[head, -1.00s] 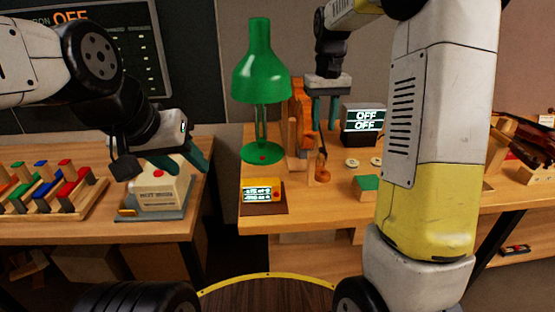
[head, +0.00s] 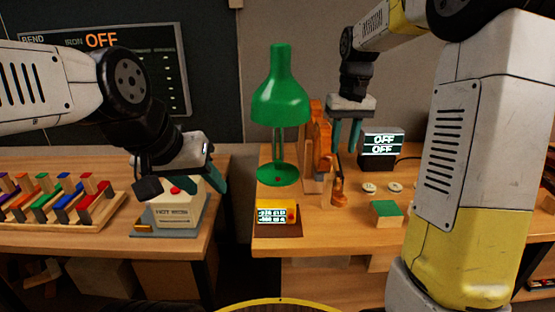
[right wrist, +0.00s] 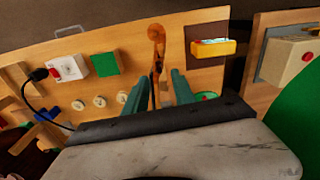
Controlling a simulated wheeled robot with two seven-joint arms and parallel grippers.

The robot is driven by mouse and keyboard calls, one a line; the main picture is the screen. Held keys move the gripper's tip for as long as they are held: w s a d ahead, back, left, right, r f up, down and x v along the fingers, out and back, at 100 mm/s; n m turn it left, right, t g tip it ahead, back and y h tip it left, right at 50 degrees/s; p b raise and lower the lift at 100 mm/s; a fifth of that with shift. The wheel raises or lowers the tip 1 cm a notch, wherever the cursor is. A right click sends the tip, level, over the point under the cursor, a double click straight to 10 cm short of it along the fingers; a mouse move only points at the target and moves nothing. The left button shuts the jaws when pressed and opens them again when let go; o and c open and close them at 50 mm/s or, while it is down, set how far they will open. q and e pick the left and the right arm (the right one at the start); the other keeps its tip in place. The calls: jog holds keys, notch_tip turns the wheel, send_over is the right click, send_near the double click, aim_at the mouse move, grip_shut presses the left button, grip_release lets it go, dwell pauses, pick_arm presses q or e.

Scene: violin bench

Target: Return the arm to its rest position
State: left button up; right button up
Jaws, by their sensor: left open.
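My left gripper (head: 210,176) is open and empty in the head view. It hangs above and beside the cream box with a red button (head: 177,208) on the left bench. My right gripper (head: 345,135) is in front of the back wall, above the right bench, beside an upright orange-brown wooden piece (head: 317,140). Its two fingers are apart. In the right wrist view a scroll-topped wooden piece (right wrist: 156,45) shows beyond and between the fingers, with gaps at its sides. No rest position is marked in view.
A green lamp (head: 280,100) stands between the grippers. A display box reading OFF (head: 382,146), a green block (head: 386,212) and a yellow meter (head: 277,214) are on the right bench. A rack of coloured blocks (head: 60,205) is at left. A gap separates the benches.

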jog(key=s+a+r+t+y, duration=0.1)
jog(key=s+t, duration=0.4)
jog(key=s, duration=1.7)
jog(key=shift+s+a+r+m+t+y, duration=0.3)
jog(key=shift+s+a+r+y, duration=0.1)
jog(key=shift+a+r, duration=0.15)
